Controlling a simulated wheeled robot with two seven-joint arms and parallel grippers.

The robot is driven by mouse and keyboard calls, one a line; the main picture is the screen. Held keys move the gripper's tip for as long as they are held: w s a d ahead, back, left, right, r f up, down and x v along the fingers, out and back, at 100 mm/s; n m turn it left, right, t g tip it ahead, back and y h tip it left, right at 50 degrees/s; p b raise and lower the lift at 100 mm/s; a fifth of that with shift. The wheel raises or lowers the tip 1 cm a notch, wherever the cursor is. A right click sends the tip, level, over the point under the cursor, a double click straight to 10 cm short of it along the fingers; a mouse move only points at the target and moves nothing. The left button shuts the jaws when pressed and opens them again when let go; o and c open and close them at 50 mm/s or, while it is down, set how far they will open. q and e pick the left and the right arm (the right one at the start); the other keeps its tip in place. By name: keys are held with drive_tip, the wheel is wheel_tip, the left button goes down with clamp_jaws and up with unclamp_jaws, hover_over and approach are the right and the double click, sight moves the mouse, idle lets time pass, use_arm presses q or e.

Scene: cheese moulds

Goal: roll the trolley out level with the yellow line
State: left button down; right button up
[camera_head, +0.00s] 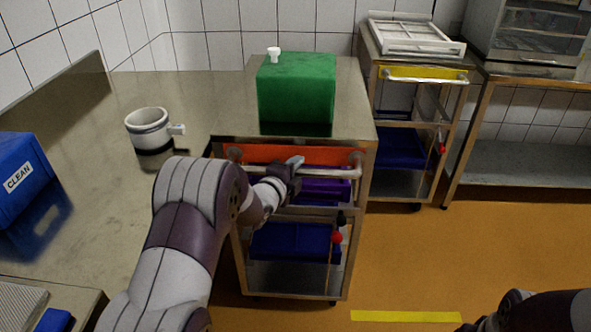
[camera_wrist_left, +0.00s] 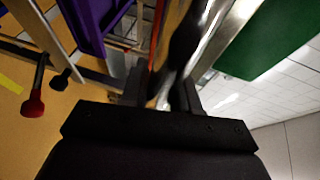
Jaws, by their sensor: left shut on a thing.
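The trolley is a steel cart with an orange front panel (camera_head: 290,154) and a steel handle bar (camera_head: 330,173) across its front. A green box (camera_head: 297,88) stands on its top. My left gripper (camera_head: 292,170) is shut on the handle bar, near its middle; in the left wrist view the bar (camera_wrist_left: 205,40) runs between the fingers (camera_wrist_left: 165,88). The yellow line (camera_head: 405,316) lies on the orange floor, in front and to the right of the trolley. Only part of my right arm shows at the bottom right; its gripper is not in view.
A second trolley with a yellow panel (camera_head: 420,74) stands to the right, further back. A steel counter (camera_head: 105,210) with a white pot (camera_head: 148,128) and a blue crate (camera_head: 20,178) is at left. The floor (camera_head: 430,255) ahead of the trolley is clear.

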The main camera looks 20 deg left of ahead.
use_arm(q)
drive_tip(key=c, duration=0.9)
unclamp_jaws()
drive_tip(key=p+v, duration=0.1)
drive_tip(key=v, duration=1.1)
drive_tip(key=shift+s, duration=0.35)
